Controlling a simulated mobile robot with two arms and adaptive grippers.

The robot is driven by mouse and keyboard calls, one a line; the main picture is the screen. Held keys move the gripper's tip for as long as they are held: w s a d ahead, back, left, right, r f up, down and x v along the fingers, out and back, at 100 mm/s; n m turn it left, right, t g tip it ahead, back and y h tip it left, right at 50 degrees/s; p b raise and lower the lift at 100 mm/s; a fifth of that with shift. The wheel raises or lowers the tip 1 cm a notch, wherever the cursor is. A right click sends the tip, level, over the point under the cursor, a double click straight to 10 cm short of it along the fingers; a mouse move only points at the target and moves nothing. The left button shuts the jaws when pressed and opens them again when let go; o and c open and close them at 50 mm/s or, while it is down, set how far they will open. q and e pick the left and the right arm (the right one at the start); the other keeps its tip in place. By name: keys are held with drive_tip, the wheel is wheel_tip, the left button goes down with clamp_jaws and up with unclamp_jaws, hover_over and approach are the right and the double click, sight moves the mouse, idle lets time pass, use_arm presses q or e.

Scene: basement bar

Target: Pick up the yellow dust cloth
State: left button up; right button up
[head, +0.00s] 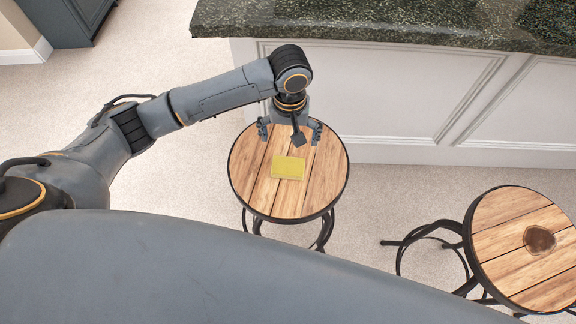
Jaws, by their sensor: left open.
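The yellow dust cloth (288,168) lies flat as a small rectangle on the round wooden top of a stool (246,160). My left gripper (290,134) reaches in from the left and points down over the far part of that stool top. Its fingers are spread wide and hold nothing. In the picture it sits just beyond the cloth, apart from it; its exact height above the wood is hard to tell. My right gripper does not show.
A second wooden stool (500,240) with a dark brown stain (539,239) on its top stands at the right. A white panelled bar (380,95) with a dark granite counter (390,20) stands behind the stools. The carpet (180,180) at left is clear.

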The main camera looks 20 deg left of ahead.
use_arm(q)
hover_over(288, 165)
drive_tip(key=f, duration=0.7)
drive_tip(key=shift+w+d+p, duration=0.1)
drive_tip(key=shift+w+p, duration=0.1)
drive_tip(key=shift+p, duration=0.1)
drive_tip(key=f, duration=0.1)
drive_tip(key=f+p, duration=0.1)
drive_tip(key=f, duration=0.2)
drive_tip(key=shift+s+f, duration=0.25)
drive_tip(key=shift+f, duration=0.55)
drive_tip(key=c, duration=0.9)
